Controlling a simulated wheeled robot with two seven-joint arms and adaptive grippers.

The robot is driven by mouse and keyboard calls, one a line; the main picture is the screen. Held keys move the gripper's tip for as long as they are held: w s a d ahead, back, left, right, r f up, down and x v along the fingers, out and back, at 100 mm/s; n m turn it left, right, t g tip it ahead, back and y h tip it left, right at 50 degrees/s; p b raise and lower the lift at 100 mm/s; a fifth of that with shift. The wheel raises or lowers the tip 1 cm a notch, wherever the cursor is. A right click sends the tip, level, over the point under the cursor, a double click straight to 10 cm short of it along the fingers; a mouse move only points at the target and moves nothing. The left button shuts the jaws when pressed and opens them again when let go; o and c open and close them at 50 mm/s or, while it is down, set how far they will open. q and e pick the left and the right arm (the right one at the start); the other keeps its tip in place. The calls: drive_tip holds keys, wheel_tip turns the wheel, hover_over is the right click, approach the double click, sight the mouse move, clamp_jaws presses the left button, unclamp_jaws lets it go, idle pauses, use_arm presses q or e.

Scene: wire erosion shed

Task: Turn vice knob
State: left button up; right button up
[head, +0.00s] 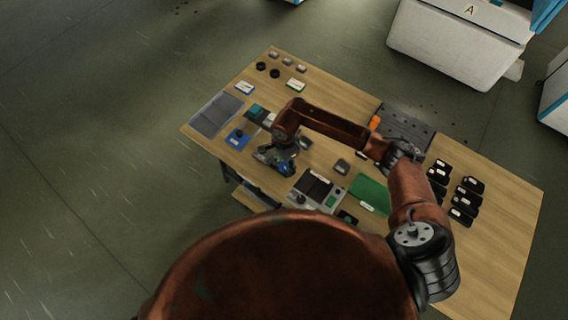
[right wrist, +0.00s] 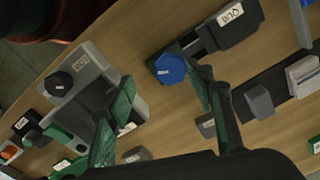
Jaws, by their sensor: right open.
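Two vice-like devices show in the right wrist view. A black one (right wrist: 236,30) with a white label has a round blue knob (right wrist: 170,68) at its near end. A grey one (right wrist: 98,72) with a label has a dark knob (right wrist: 58,84). My right gripper (right wrist: 160,88) is open, its green-padded fingers spread and empty. The blue knob lies just beyond the right finger's tip; the grey device is beside the left finger. In the head view my right gripper (head: 277,158) hangs over the bench's near-left part and hides what is beneath. My left gripper is not in view.
The wooden bench (head: 334,96) carries several black labelled blocks (head: 466,196) at right, a green mat (head: 371,190) and a dark grid plate (head: 404,127). A grey block (right wrist: 259,102) stands right of the right finger. Bare wood lies at the bench's right end.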

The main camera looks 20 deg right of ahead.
sight(284, 165)
drive_tip(key=w+f, duration=0.2)
drive_tip(key=shift+a+f, duration=0.1)
drive_tip(key=shift+f, duration=0.3)
drive_tip(key=shift+s+r, duration=0.15)
drive_tip(key=shift+s, duration=0.25)
drive_tip(key=shift+w+f, duration=0.2)
drive_tip(key=shift+w, duration=0.1)
drive_tip(key=c, duration=0.4)
drive_tip(key=shift+s+r, duration=0.1)
drive_tip(key=shift+s, duration=0.05)
drive_tip(key=c, duration=0.8)
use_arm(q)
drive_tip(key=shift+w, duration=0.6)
use_arm(e)
drive_tip(key=shift+o, duration=0.2)
